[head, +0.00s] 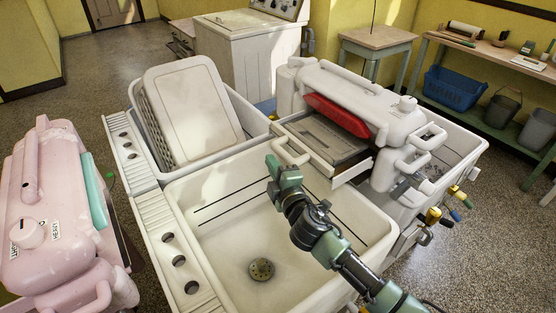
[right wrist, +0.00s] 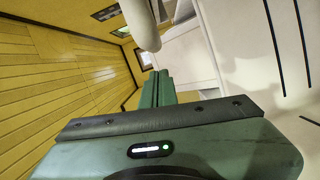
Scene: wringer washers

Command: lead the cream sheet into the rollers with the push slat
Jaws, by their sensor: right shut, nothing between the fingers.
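The white wringer (head: 345,92) stands over the back right of the sink, with a red bar (head: 337,115) along its side and a grey feed tray (head: 322,140) below it. My right gripper (head: 274,163) is shut and empty, beside the pale curved handle (head: 291,150) at the tray's near left end. In the right wrist view its green fingers (right wrist: 156,87) are together, and a pale rounded bar (right wrist: 141,24) shows just past their tips. I cannot make out whether they touch it. I cannot pick out the cream sheet or the push slat. My left gripper is out of view.
A white basket with a pale panel (head: 195,110) leaning in it stands in the back left basin. The front basin (head: 350,215) is empty around its drain. A pink wringer (head: 50,215) is at left.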

